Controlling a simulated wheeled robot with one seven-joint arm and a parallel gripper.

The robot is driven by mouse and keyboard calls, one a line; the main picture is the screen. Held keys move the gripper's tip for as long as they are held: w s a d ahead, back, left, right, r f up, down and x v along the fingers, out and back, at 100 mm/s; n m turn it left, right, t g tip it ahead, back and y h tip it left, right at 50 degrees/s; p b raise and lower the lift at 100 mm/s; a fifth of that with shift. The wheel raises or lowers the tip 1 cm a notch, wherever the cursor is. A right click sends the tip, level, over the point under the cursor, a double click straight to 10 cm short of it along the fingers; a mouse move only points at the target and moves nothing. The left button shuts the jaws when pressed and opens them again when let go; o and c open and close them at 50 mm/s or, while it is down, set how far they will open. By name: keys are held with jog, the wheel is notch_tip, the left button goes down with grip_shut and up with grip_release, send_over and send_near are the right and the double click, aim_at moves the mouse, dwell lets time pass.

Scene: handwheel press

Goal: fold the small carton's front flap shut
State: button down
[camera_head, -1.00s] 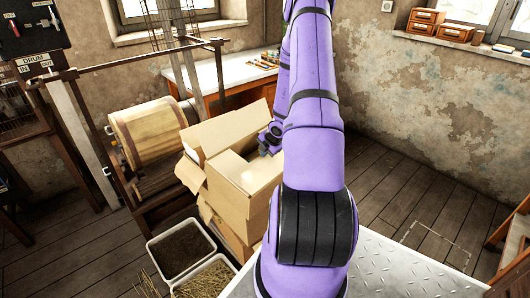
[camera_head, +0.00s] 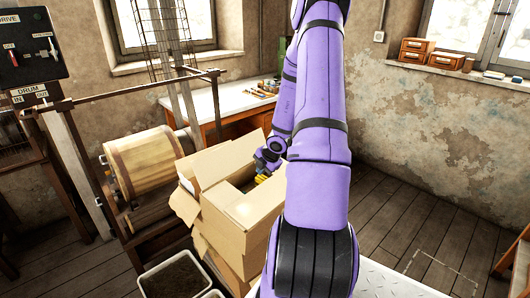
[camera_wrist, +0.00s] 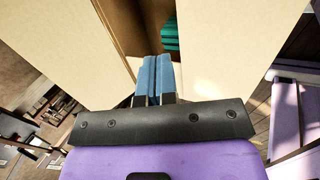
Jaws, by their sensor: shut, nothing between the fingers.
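The small open carton (camera_head: 228,222) is tan cardboard and stands on top of other cartons, left of my arm in the head view. One flap (camera_head: 185,206) sticks out at its left, another (camera_head: 206,166) stands up at the back, and a bright one (camera_head: 256,208) lies along the near right. I cannot tell surely which is the front flap. My gripper (camera_head: 263,168) is at the carton's right opening, partly hidden by my arm. In the wrist view its blue fingers (camera_wrist: 154,80) are shut and empty, at the gap between two cream cardboard panels (camera_wrist: 60,45) (camera_wrist: 235,45).
Something yellow (camera_head: 262,179) shows by the fingers, and something green (camera_wrist: 170,38) shows in the gap. A wooden drum (camera_head: 145,162) stands left of the carton. A dark-filled tray (camera_head: 175,278) sits on the floor in front. Bare floor lies at the right.

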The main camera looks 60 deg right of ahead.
notch_tip(320, 180, up, 8)
jog(key=shift+s+r, duration=0.15)
jog(key=shift+s, duration=0.3)
dwell(0.5)
jog(key=shift+a, duration=0.1)
